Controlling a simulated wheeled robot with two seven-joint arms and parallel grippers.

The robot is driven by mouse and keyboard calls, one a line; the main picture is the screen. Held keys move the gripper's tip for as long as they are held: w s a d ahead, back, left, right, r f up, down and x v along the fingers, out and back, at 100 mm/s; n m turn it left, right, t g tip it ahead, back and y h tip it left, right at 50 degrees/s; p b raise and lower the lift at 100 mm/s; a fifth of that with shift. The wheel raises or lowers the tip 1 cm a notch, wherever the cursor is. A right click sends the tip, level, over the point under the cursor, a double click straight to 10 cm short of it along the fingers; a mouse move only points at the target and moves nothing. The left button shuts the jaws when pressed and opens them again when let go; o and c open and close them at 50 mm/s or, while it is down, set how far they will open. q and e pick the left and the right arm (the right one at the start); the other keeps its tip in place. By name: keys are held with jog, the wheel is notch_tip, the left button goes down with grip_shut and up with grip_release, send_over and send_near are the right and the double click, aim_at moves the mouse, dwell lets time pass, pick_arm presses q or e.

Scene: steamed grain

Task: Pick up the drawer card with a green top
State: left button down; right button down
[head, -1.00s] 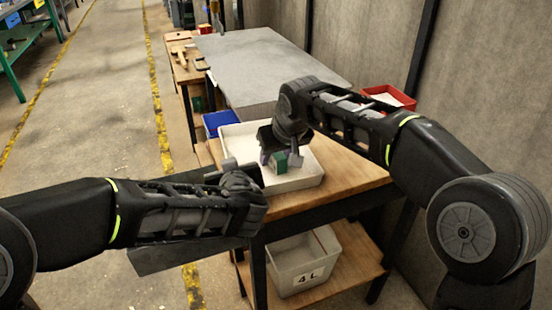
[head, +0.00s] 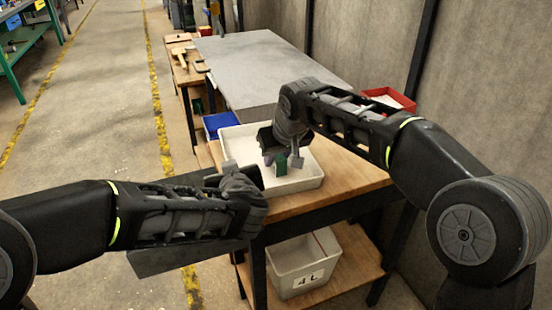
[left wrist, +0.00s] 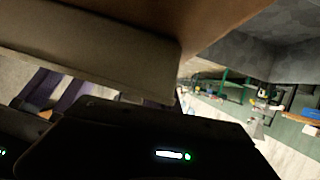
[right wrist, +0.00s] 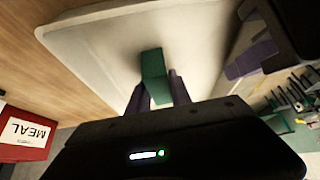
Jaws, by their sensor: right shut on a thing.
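A drawer card with a green top (head: 281,166) is between the fingers of my right gripper (head: 282,161), over the white tray (head: 300,184). In the right wrist view the green piece (right wrist: 154,77) stands out past the purple fingertips (right wrist: 159,92), with the tray's pale floor behind it. My right gripper is shut on the card. I cannot tell whether the card still touches the tray. My left gripper (head: 241,174) is at the tray's near left side, empty. In the left wrist view its fingers look apart, partly hidden by the gripper body.
The tray stands on a wooden table (head: 350,172). A blue bin (head: 219,122) is behind it at left, and a red bin (head: 390,98) marked MEAL is at the right by the wall. A pale bin (head: 300,262) is on the lower shelf. A grey-topped table (head: 265,60) lies beyond.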

notch_tip(320, 180, up, 10)
jog(key=shift+f, duration=0.1)
pick_arm(q)
jog(key=c, duration=2.1)
grip_release()
jog(key=o, duration=0.5)
jog(key=v, duration=1.2)
